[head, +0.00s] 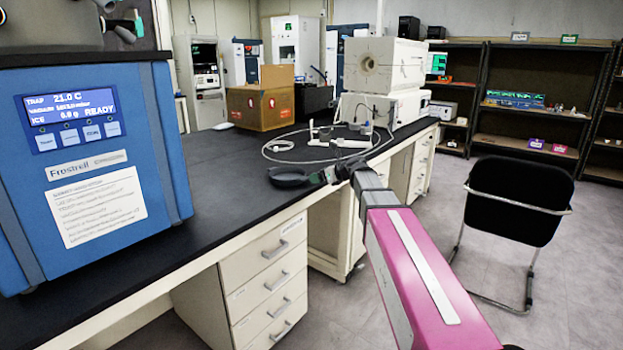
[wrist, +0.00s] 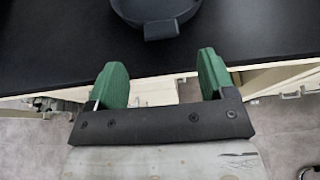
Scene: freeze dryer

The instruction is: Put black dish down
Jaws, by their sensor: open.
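The black dish (head: 290,177) rests on the black bench top near its front edge, in the head view. In the wrist view the dish (wrist: 158,12) is at the top edge, partly cut off, with a small tab on its near rim. My gripper (wrist: 160,80) has two green fingers spread apart with nothing between them. The fingers point toward the dish and are apart from it. In the head view my gripper (head: 328,175) is small and dark, just right of the dish.
A blue freeze dryer (head: 95,170) stands at the left of the bench (head: 225,165). Behind the dish lie a looped white tube (head: 280,145) and small apparatus. A cardboard box (head: 262,100) and a white furnace (head: 385,65) stand farther back. A black chair (head: 515,200) is at the right.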

